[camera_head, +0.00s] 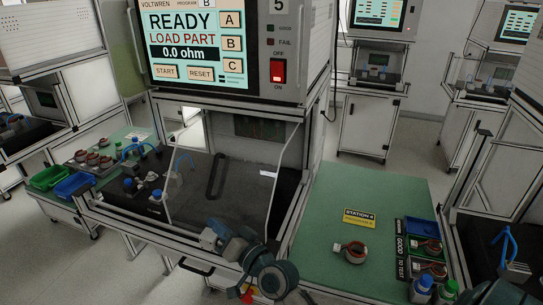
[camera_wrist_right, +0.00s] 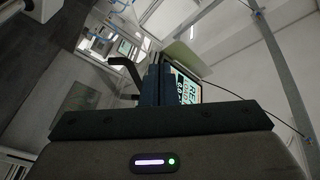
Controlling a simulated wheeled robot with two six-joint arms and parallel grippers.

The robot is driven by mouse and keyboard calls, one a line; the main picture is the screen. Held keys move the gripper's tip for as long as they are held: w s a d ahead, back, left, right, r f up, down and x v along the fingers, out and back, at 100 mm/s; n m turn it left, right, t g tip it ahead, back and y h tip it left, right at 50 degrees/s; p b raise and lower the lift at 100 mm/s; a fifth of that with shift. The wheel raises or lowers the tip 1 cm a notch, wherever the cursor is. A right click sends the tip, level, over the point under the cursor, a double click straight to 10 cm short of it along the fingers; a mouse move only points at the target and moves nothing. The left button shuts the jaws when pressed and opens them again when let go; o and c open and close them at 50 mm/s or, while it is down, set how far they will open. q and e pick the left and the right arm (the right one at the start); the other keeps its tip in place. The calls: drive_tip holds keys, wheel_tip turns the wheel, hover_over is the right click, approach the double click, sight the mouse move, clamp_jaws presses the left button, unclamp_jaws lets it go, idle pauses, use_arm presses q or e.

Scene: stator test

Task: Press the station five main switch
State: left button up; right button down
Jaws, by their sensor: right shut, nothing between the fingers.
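The station five main switch (camera_head: 278,71) is a red rocker in a pale plate at the right of the tester front, between the marks OFF above and ON below. The tester's screen (camera_head: 190,42) is lit and reads READY, LOAD PART, 0.0 ohm. My right gripper (camera_head: 210,238) is low in front of the station's clear cover, well below the switch and apart from it. In the right wrist view its dark fingers (camera_wrist_right: 151,86) are shut and empty, with part of a lit screen (camera_wrist_right: 186,90) behind them. The switch does not show there. My left gripper is not in view.
A clear cover (camera_head: 222,190) with a dark handle stands below the tester. A green side table (camera_head: 325,205) at right carries a copper-wound part (camera_head: 354,252) and bins. Blue and green bins (camera_head: 72,186) stand at left. The space in front of the switch looks clear.

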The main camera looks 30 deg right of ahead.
drive_tip(key=w+d+r+n+g+h, duration=0.1)
drive_tip(key=d+r+n+h, duration=0.3)
drive_tip(key=r+n, duration=0.5)
drive_tip(key=w+d+r+n+g+h, duration=0.2)
drive_tip(key=d+r+n+h, duration=0.3)
drive_tip(key=r+n+h, duration=0.4)
drive_tip(key=w+d+r+n+g+h, duration=0.2)
drive_tip(key=d+r+n+h, duration=0.3)
drive_tip(key=r+n, duration=0.5)
drive_tip(key=n+g+h+p, duration=0.1)
drive_tip(key=n+h, duration=0.1)
drive_tip(key=n, duration=0.1)
drive_tip(key=shift+w, duration=0.2)
drive_tip(key=shift+r, duration=0.1)
